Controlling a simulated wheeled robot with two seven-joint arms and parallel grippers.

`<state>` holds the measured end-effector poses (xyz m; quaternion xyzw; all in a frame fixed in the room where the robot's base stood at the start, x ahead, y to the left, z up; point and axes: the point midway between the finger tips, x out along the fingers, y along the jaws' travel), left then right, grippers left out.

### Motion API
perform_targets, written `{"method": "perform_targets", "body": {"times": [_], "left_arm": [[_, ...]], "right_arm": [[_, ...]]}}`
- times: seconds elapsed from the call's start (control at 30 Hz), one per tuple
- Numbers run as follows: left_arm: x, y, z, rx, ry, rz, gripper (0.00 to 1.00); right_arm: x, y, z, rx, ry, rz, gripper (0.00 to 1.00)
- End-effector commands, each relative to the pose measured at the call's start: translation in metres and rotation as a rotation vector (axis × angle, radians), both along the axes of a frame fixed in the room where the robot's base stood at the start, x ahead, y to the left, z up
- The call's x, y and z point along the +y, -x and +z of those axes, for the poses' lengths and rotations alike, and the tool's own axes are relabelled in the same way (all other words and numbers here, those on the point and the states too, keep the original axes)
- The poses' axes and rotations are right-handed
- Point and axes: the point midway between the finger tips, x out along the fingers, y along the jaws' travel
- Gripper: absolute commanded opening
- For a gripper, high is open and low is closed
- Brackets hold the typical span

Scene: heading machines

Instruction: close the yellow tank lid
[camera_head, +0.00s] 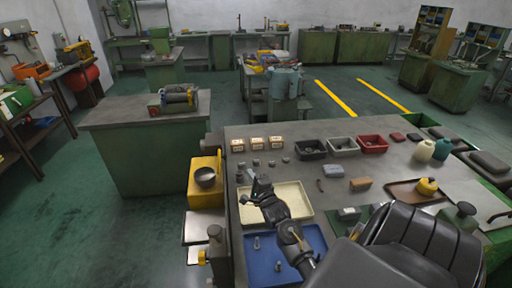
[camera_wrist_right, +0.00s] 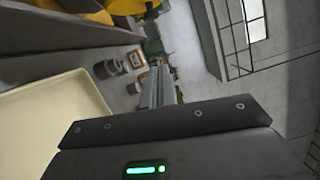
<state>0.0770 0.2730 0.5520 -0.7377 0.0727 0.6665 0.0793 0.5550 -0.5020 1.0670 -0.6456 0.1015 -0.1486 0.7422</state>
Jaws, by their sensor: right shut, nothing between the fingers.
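The yellow tank (camera_head: 203,195) stands at the left edge of the worktable. A grey round bowl-like part (camera_head: 205,177) sits at its top, and a yellow panel rises behind it. I cannot tell for certain which part is the lid or how far open it is. In the right wrist view a yellow body (camera_wrist_right: 55,12) shows at the top left, cut off by the frame. My right gripper (camera_head: 256,186) is over the back left of the cream tray, right of the tank and apart from it. Its fingers (camera_wrist_right: 162,85) are together and empty. My left gripper is out of view.
The cream tray (camera_head: 303,197) and a blue tray (camera_head: 314,238) lie near the arm. Small metal parts (camera_head: 271,163) and several labelled boxes (camera_head: 257,143) stand behind. Dark, grey and red bins (camera_head: 373,144) are farther right.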

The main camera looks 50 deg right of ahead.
Motion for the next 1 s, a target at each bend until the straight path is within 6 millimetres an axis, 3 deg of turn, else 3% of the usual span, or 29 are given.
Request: {"method": "perform_targets", "body": {"times": [0.23, 0.37, 0.8, 1.0], "left_arm": [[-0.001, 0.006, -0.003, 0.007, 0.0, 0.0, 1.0], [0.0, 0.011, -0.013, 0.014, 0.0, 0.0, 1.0], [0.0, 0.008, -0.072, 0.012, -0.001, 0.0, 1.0], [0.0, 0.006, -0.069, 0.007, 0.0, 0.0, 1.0]], "right_arm": [[-0.003, -0.004, -0.004, 0.013, 0.016, -0.002, 0.0], [-0.009, -0.015, -0.005, 0.009, 0.018, -0.003, 0.0], [-0.04, -0.095, -0.004, 0.009, 0.018, -0.006, 0.0], [-0.015, -0.109, 0.004, 0.011, 0.015, -0.004, 0.0]]}}
